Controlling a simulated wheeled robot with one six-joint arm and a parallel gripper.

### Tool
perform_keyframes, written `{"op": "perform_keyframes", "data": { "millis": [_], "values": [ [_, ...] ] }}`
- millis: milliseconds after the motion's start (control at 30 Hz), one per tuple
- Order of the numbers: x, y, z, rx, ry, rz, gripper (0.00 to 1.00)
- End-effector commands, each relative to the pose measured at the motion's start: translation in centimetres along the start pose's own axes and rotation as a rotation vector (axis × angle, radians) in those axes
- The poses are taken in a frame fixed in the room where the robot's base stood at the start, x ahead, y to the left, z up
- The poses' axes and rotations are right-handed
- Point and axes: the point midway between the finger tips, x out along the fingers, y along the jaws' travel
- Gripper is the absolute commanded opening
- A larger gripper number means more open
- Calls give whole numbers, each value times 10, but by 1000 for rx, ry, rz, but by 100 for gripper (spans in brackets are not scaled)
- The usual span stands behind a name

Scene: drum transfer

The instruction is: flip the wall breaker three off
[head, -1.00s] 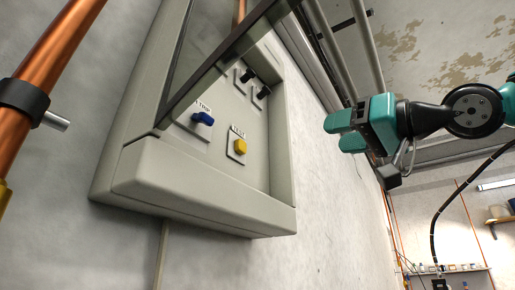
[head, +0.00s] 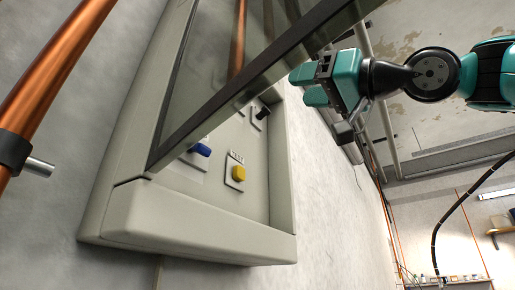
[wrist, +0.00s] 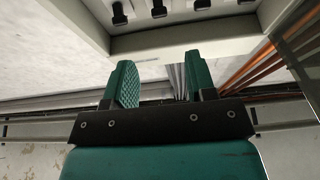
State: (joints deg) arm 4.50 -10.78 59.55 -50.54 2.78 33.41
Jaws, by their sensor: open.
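The grey wall breaker box (head: 190,222) is on the left in the head view, its glass door (head: 240,85) standing partly open across the upper panel. One black breaker switch (head: 262,113) shows past the door frame; the others are behind the door or out of sight. In the wrist view a row of black switches (wrist: 158,10) runs along the top edge. I cannot tell which one is breaker three; no number is readable. My teal gripper (head: 308,86) is open and empty, right of the box and apart from the switches; its fingers (wrist: 160,65) point toward the box.
A blue switch (head: 200,150) and a yellow TEST button (head: 239,173) sit low on the panel. The dark door frame (head: 255,75) lies close to my gripper on its left. A copper pipe (head: 50,75) runs at far left.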

Motion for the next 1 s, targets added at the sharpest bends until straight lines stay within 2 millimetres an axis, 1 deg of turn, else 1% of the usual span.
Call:
{"op": "perform_keyframes", "data": {
  "millis": [33,167,400,533,700,1000],
  "values": [
    [9,-1,-3,6,1,-8,51],
    [29,-2,-3,6,0,-7,51],
    [76,-1,-5,6,-2,-5,51],
    [98,-1,-4,4,-2,-3,51],
    [112,0,-2,1,0,-1,51],
    [115,0,0,0,1,0,51]
  ]
}}
